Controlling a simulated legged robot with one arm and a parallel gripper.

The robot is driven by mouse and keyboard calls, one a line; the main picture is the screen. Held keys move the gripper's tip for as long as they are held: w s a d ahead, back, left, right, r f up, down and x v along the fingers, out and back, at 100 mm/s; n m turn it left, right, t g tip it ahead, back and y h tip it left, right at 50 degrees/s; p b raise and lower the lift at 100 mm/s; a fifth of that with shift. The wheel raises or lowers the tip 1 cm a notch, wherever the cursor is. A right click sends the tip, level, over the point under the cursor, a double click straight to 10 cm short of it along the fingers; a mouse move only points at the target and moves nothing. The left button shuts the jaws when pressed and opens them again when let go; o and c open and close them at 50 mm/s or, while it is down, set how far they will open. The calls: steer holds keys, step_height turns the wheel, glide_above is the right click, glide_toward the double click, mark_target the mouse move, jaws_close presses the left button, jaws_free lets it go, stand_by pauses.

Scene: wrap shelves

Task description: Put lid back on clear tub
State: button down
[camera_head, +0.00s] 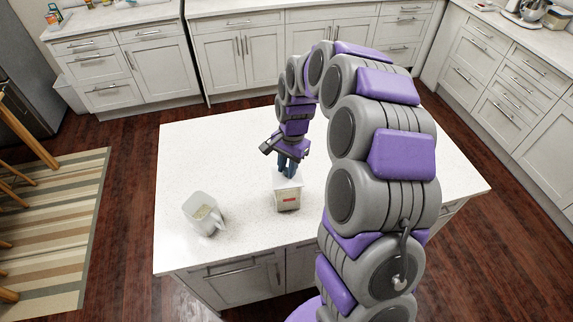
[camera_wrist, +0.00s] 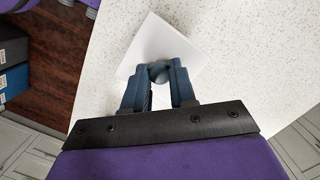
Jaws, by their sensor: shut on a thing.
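The tub (camera_head: 287,201) stands upright on the white island counter, with beige contents and a red label on its front. The lid (camera_head: 286,182) is a pale square plate at the top of the tub; I cannot tell if it rests on the rim or is slightly above it. In the wrist view the lid (camera_wrist: 160,42) looks turned like a diamond and has a round dark knob (camera_wrist: 158,71) in its middle. My gripper (camera_head: 287,171) is above the tub, and its blue fingers (camera_wrist: 158,80) are shut on the knob. The lid hides the tub in the wrist view.
A light pitcher (camera_head: 203,214) with a handle stands to the left of the tub on the island counter (camera_head: 240,150). Free counter lies behind the tub and between it and the pitcher. The counter's front edge is close to the tub.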

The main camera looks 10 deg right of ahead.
steer(key=shift+f, duration=0.3)
stand_by(0.6)
steer(key=shift+c, duration=1.8)
jaws_free()
steer(key=shift+r, duration=0.1)
steer(key=shift+r+p, duration=1.45)
steer(key=shift+r, duration=2)
jaws_close()
